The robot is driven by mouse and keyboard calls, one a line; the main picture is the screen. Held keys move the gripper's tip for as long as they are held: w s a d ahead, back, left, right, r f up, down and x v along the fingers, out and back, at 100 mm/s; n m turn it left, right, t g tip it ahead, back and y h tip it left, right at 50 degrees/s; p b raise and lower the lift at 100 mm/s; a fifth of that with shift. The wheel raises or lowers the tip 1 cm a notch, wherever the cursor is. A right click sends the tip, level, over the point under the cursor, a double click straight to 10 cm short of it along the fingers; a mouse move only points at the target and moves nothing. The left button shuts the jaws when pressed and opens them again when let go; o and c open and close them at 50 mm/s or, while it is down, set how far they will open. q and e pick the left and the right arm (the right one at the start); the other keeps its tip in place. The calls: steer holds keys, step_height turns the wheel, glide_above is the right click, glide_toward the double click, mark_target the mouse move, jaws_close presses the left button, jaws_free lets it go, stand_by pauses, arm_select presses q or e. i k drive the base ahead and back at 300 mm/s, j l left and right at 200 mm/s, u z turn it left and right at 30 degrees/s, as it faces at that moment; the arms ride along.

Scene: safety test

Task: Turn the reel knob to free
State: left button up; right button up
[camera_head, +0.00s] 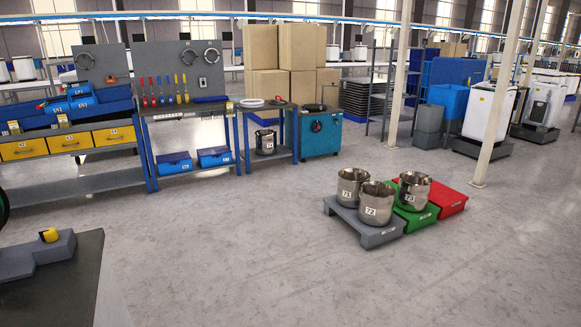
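A yellow knob-like part (49,235) sits on a grey stepped block (40,256) at the lower left. The block rests on a dark-topped table (68,290). A dark round edge with a green line, possibly a reel (3,208), is cut off by the left picture edge. I cannot tell whether the yellow part is the reel knob, nor read any setting on it. Neither of my grippers is in view.
Steel pots (376,203) stand on grey and green pallets, beside an empty red pallet (446,200). A workbench (190,131) with hanging tools and a teal cabinet (320,135) stand behind. A white post (494,110) rises at right. The middle floor is clear.

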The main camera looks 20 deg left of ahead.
mark_target(50, 235)
steer(key=i+u, duration=0.15)
steer(key=u, duration=0.25)
steer(key=i+l+u, duration=0.15)
steer(key=u, duration=0.3)
steer(key=i+l+u, duration=0.15)
steer(key=u, duration=0.25)
steer(key=i+l+u, duration=0.15)
steer(key=u, duration=0.3)
steer(key=i+l+u, duration=0.1)
steer(key=l+u, duration=0.15)
steer(key=u, duration=0.15)
steer(key=i+l+u, duration=0.1)
steer(key=l+u, duration=0.2)
steer(key=u, duration=0.15)
steer(key=l+u, duration=0.25)
steer(key=u, duration=0.2)
steer(key=l+u, duration=0.4)
steer(key=j, duration=0.1)
